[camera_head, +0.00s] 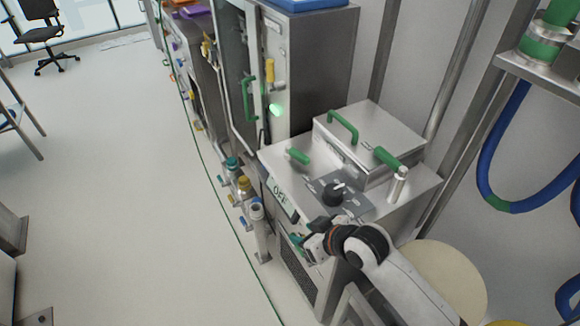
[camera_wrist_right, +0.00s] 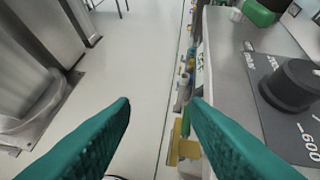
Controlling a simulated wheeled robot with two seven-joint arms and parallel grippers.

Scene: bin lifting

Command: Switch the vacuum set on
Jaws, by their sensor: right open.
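The vacuum set (camera_head: 415,180) is a steel unit with a lid, green handles and a sloped grey panel. A black rotary knob (camera_head: 333,193) sits on that panel; in the right wrist view the knob (camera_wrist_right: 290,85) is at the right edge beside printed numbers. A pale green sign (camera_head: 281,196) on the front edge seems to read OFF. My right gripper (camera_head: 298,241) is at the unit's front, below and in front of the knob. Its green fingers (camera_wrist_right: 160,101) are open and empty, pointing past the panel with the knob outside them. My left gripper is out of view.
A tall steel cabinet (camera_head: 325,60) with green and yellow handles stands behind the unit. Several capped pipe fittings (camera_head: 244,187) stick out along the front. Blue hoses (camera_head: 492,165) hang at the right.

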